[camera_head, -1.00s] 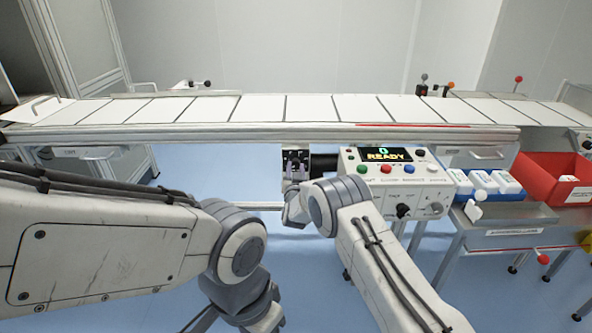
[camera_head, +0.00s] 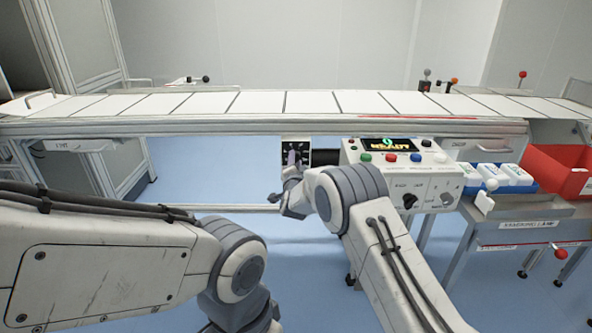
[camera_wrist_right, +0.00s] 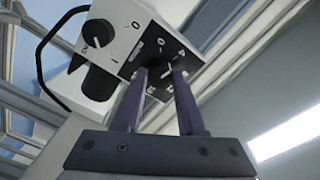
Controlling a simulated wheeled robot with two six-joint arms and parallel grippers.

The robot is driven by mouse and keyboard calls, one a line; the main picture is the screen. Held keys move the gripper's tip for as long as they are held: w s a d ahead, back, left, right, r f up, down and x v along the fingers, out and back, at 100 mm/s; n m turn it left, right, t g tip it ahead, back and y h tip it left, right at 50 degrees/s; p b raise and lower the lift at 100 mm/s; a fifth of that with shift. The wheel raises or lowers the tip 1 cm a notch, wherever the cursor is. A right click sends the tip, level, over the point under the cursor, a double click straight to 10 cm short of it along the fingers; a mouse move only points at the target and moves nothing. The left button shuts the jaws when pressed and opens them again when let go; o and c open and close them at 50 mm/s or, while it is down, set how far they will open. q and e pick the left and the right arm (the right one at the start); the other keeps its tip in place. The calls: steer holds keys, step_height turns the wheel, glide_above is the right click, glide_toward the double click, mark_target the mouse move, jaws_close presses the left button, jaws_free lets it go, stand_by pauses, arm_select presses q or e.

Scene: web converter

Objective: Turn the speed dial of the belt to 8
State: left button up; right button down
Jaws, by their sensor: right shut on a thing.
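The speed dial sits on a small black square plate (camera_head: 297,146) with white marks, hung under the belt's front rail. My right gripper (camera_head: 293,160) reaches up to this plate and covers most of the dial. In the right wrist view the two purple-grey fingers (camera_wrist_right: 162,76) are shut on the dial (camera_wrist_right: 168,71), one on each side. White marks ring the dial, but its set number is too small to read. The belt (camera_head: 312,103) runs across the view. My left arm lies at lower left, with its gripper out of the picture.
A white control box (camera_head: 400,170) with coloured buttons, a display (camera_head: 395,145) with blurred text and a black knob stands right of the dial. Farther right are a blue tray (camera_head: 505,187) with white bottles and a red bin (camera_head: 560,172). Blue floor lies below.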

steer(key=shift+f+m+b, duration=0.1)
steer(key=shift+m+b, duration=5.1)
steer(key=shift+b, duration=0.65)
steer(key=c, duration=0.5)
jaws_free()
steer(key=shift+d, duration=0.1)
steer(key=s+p, duration=0.1)
steer(key=s, duration=0.9)
steer(key=shift+s, duration=0.25)
